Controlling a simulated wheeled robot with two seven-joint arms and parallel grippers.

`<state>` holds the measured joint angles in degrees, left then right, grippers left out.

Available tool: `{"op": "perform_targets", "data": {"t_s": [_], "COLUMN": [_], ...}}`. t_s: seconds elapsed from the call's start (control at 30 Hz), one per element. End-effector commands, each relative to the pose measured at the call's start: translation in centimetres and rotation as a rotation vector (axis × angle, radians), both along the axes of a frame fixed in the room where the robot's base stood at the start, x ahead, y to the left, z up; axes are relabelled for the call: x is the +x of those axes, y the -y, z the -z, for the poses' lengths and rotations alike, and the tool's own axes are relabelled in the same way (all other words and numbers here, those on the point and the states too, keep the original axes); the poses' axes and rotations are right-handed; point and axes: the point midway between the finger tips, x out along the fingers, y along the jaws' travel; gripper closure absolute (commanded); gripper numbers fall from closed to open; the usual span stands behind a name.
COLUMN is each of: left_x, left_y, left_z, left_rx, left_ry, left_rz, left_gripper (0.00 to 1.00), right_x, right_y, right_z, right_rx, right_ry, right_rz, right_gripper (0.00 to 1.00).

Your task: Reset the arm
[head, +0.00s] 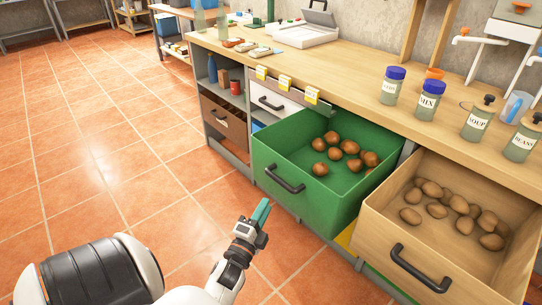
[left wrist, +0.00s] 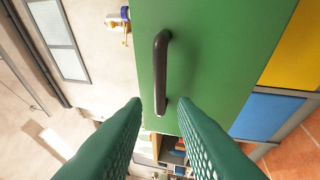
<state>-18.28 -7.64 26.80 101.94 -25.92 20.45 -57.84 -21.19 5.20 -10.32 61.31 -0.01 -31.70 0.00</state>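My left gripper (head: 262,211) is in front of the pulled-out green drawer (head: 264,168), to the lower left of its black handle (head: 285,180) in the head view. In the left wrist view its two green fingers (left wrist: 160,108) are spread apart with nothing held between them. The dark handle (left wrist: 161,70) on the green drawer front (left wrist: 215,60) shows ahead, its near end close to the gap between the fingertips. I cannot tell the exact distance from fingers to handle. My right gripper does not show.
Brown potato-like items (head: 351,147) lie in the green drawer; more lie in the open wooden drawer (head: 382,240) beside it. Jars, including the MIX jar (head: 428,106), stand on the wooden counter (head: 345,85). The tiled floor (head: 90,150) at left is clear.

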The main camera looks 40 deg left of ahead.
Motion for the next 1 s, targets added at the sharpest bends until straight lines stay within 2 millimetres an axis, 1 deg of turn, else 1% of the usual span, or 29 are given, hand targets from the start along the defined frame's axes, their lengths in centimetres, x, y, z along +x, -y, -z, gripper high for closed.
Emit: {"op": "perform_targets", "data": {"t_s": [0.03,0.1,0.2,0.53,0.77,0.87,0.97,1.0], "left_x": [-0.6,-1.0,-1.3,-1.3,-1.3,-0.9,-0.4,-0.3], "left_y": [0.2,0.3,0.4,0.4,0.5,0.9,2.3,3.2], "left_z": [0.1,0.2,0.2,0.2,0.3,1.8,6.1,8.4], "left_rx": [0.000,0.000,0.001,0.001,-0.004,-0.065,-0.231,-0.324], "left_ry": [-0.001,0.000,0.000,0.001,-0.002,-0.028,-0.106,-0.153], "left_rz": [-0.001,-0.001,0.000,0.000,0.001,0.013,0.036,0.044], "left_gripper": [0.75,0.75,0.75,0.75,0.75,0.75,0.75,0.75], "right_x": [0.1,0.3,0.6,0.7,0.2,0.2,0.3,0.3], "right_y": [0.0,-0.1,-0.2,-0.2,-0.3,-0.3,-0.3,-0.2], "right_z": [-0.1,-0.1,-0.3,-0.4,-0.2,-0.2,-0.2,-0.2], "right_rx": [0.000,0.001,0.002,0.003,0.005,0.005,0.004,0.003], "right_ry": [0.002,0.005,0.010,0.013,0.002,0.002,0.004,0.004], "right_rz": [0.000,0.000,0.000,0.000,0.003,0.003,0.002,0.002], "right_gripper": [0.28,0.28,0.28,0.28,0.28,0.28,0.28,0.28]}}
